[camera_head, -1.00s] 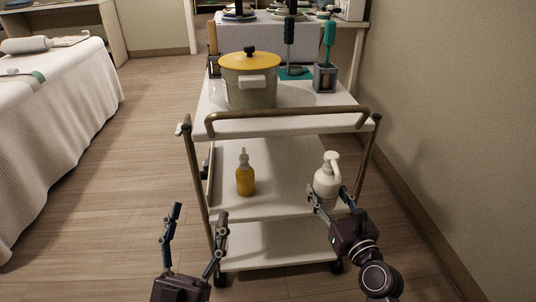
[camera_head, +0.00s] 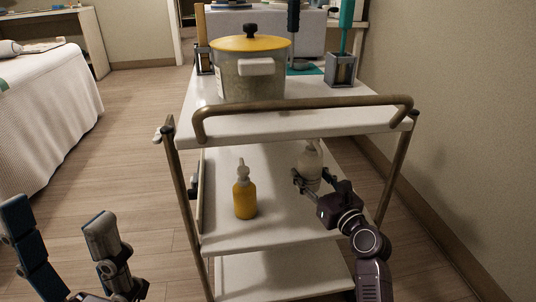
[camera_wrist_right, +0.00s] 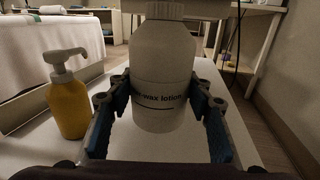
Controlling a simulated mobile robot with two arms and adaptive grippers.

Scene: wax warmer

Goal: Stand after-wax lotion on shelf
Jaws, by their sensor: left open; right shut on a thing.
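The white after-wax lotion bottle (camera_head: 309,163) is upright under the trolley's top, over the right part of the middle shelf (camera_head: 282,222). My right gripper (camera_head: 313,182) is shut on its body from the front. The right wrist view shows the bottle (camera_wrist_right: 160,75) between the two fingers, its label reading "wax lotion" and its top cut off. I cannot tell whether its base touches the shelf. My left gripper (camera_head: 58,214) is open and empty at the lower left, away from the trolley.
An amber pump bottle (camera_head: 245,198) stands on the middle shelf to the left; it also shows in the right wrist view (camera_wrist_right: 69,105). The trolley's bronze handle (camera_head: 300,105) and top edge overhang the shelf. A yellow-lidded pot (camera_head: 250,75) stands on top. A wall is at right.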

